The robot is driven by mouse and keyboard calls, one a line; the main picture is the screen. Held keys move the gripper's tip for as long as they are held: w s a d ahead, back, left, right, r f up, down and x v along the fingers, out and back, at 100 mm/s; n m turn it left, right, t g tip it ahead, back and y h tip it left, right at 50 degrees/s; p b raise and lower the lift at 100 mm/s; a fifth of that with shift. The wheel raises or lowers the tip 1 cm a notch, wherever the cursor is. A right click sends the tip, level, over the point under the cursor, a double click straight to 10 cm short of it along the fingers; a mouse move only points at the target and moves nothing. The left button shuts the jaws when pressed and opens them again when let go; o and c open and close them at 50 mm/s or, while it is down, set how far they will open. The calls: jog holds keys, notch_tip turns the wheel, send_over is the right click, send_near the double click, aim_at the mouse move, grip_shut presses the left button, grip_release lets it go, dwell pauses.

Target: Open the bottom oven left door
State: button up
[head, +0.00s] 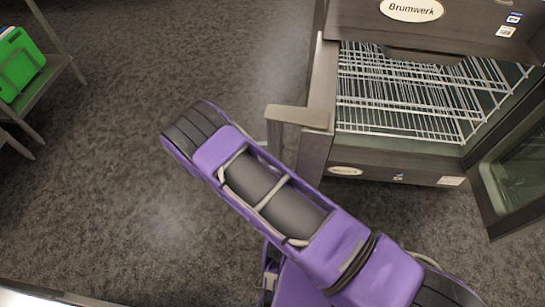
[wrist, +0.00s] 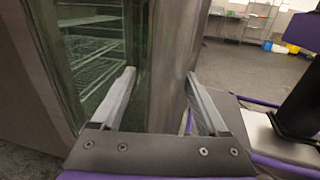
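The oven (head: 395,178) stands at the right in the head view, with wire racks (head: 400,100) visible inside. At its left side a dark grey upright panel (head: 318,85), seen nearly edge-on, carries a projecting bar (head: 288,116); this looks like the left door and handle. In the wrist view, a glass pane (wrist: 95,60) with racks behind it is at left, beside an upright metal post (wrist: 170,70). My gripper (wrist: 162,85) is open, its fingers on either side of the post in the picture; contact cannot be told. The head view hides the fingertips behind my arm.
A glass door (head: 515,170) stands open at the oven's right. A shelf rack (head: 50,75) with green boards (head: 18,65) is at the far left. The dark floor (head: 110,180) between is clear. Distant steel tables (wrist: 232,22) show in the wrist view.

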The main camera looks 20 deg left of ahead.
jog(key=shift+s, duration=0.1)
jog(key=v, duration=0.7)
jog(key=shift+a, duration=0.3)
jog(key=shift+r, duration=0.1)
dwell(0.3)
